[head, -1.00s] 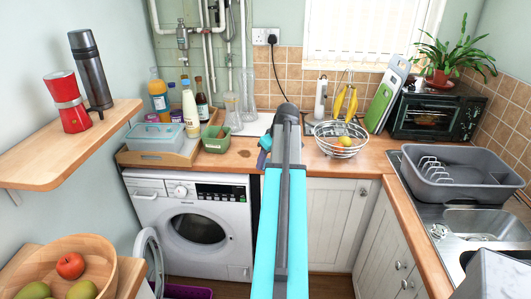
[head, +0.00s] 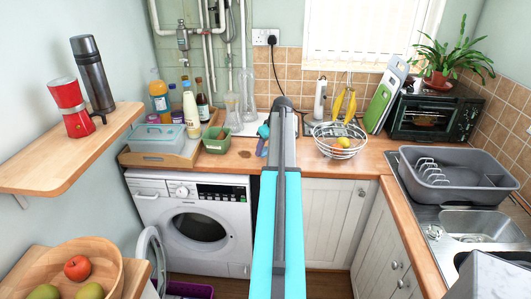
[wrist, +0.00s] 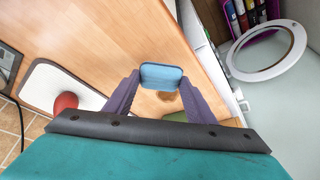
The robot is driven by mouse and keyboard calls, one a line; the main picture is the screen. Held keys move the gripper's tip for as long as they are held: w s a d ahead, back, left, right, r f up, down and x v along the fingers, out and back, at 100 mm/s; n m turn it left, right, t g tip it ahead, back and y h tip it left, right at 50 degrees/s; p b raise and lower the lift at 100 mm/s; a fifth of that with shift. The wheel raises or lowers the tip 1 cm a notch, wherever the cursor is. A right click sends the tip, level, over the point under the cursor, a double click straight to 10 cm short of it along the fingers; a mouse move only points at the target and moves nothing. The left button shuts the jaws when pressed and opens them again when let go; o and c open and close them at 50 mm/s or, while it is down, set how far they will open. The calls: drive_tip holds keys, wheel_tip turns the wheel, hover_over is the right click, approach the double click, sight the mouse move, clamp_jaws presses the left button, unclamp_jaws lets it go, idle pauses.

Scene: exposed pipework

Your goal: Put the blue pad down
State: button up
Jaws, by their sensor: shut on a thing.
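The blue pad (wrist: 162,77) is a small rounded rectangle held between the two purple fingers of my gripper (wrist: 162,84) in the wrist view. The counter (wrist: 115,40) lies behind it. I cannot tell the exact gap between pad and wood. In the head view my gripper (head: 262,146) shows left of my arm, over the counter near the back, with a bit of blue (head: 263,131) at its tip. My arm hides part of the counter there.
A green tub (head: 216,143) and a wooden tray (head: 160,158) of bottles stand to the left. A wire fruit basket (head: 339,141) stands to the right. A dark brown mark (head: 244,154) lies on the counter. Bare counter shows near the front edge.

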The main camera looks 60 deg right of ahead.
sight(265, 153)
drive_tip(key=shift+w+d, duration=0.25)
drive_tip(key=shift+d, duration=0.15)
drive_tip(key=shift+f, duration=0.2)
drive_tip(key=shift+f+p, duration=0.95)
drive_tip(key=shift+f, duration=0.65)
drive_tip(key=shift+f, duration=0.1)
drive_tip(key=o, duration=0.9)
drive_tip(key=shift+o, duration=0.2)
drive_tip(key=shift+r, duration=0.2)
drive_tip(key=b+v, duration=0.3)
drive_tip(key=v, duration=0.8)
drive_tip(key=shift+s+r, duration=0.25)
drive_tip(key=shift+r, duration=0.1)
